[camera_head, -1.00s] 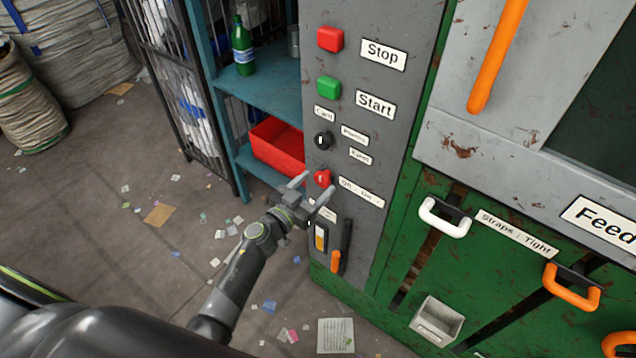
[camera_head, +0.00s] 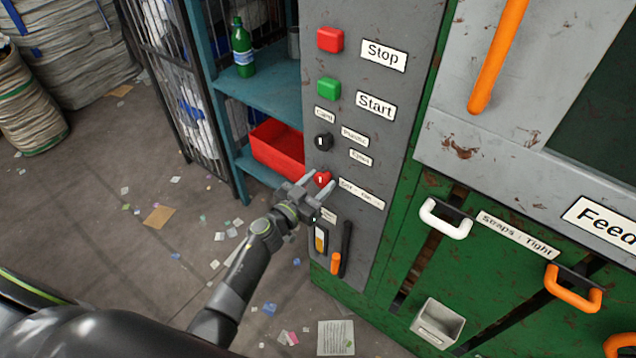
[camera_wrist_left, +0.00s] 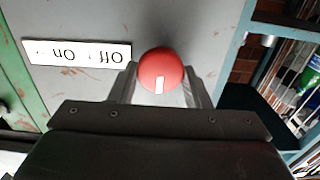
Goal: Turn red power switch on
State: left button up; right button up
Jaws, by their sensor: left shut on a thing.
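The red power switch (camera_head: 322,178) is a round knob with a white mark on the grey control panel, beside its Off/On label (camera_head: 361,193). In the left wrist view the knob (camera_wrist_left: 161,70) sits between my left fingers, its white mark pointing toward the bottom of the picture. The label (camera_wrist_left: 77,53) shows upside down there. My left gripper (camera_head: 320,184) is shut on the knob, with one finger on each side. My right gripper is not in view.
Above the knob are a black selector knob (camera_head: 323,141), a green Start button (camera_head: 328,88) and a red Stop button (camera_head: 330,40). An orange-ended lever (camera_head: 336,262) is below. A teal shelf with a red bin (camera_head: 277,147) stands left of the panel.

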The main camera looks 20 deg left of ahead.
pick_arm(q)
jog(key=m+p, duration=0.1)
jog(key=m, duration=0.3)
jog(key=shift+d, duration=0.1)
jog(key=m, duration=0.4)
jog(key=shift+s+d+f+m, duration=0.1)
jog(key=shift+m, duration=0.2)
jog(key=m, duration=0.4)
jog(key=shift+f, duration=0.15)
jog(key=m, duration=0.5)
jog(key=shift+b, duration=0.3)
jog(key=shift+m, duration=0.3)
jog(key=o, duration=0.9)
jog(key=shift+o, duration=0.2)
jog(key=shift+s, duration=0.1)
